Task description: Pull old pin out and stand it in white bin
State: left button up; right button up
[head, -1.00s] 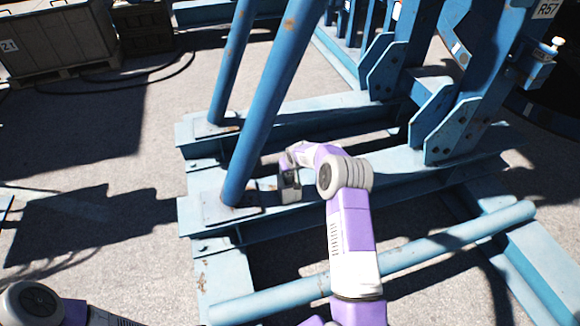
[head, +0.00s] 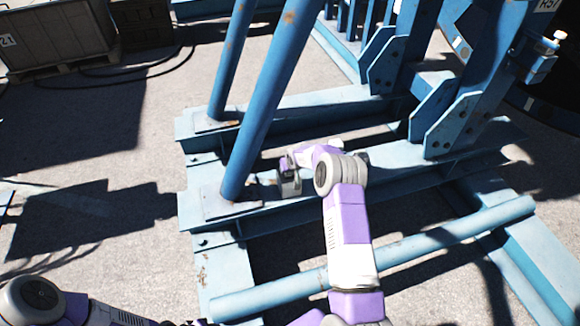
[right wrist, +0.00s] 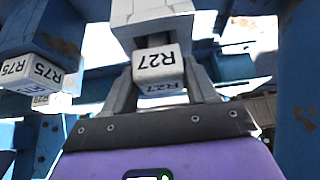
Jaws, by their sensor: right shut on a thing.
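In the right wrist view the two fingers of my right gripper (right wrist: 161,92) are shut on a white block marked R27 (right wrist: 158,66). A larger pale piece (right wrist: 150,22) is just above the block, and I cannot tell whether they are joined. In the head view this gripper (head: 290,182) is over the blue frame's near beam, just right of the thick slanted post. What it holds is too small to tell there. I cannot tell whether the R27 block belongs to the old pin. No white bin shows. My left arm enters at the lower left, its gripper out of view.
Other white blocks, one marked R75 (right wrist: 30,72), hang at the left of the wrist view. Slanted blue posts (head: 270,95) and a bracket with a white knob (head: 558,36) rise from the frame. A grey crate (head: 55,35) stands far left; bare ground is left of the frame.

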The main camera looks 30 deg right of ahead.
jog(key=shift+f, duration=0.5)
dwell(0.6)
jog(key=shift+f, duration=0.25)
dwell(0.4)
jog(key=o, duration=1.5)
jog(key=shift+c, duration=0.2)
jog(key=shift+o, duration=0.2)
jog(key=shift+s+f, duration=0.1)
jog(key=shift+f, duration=0.05)
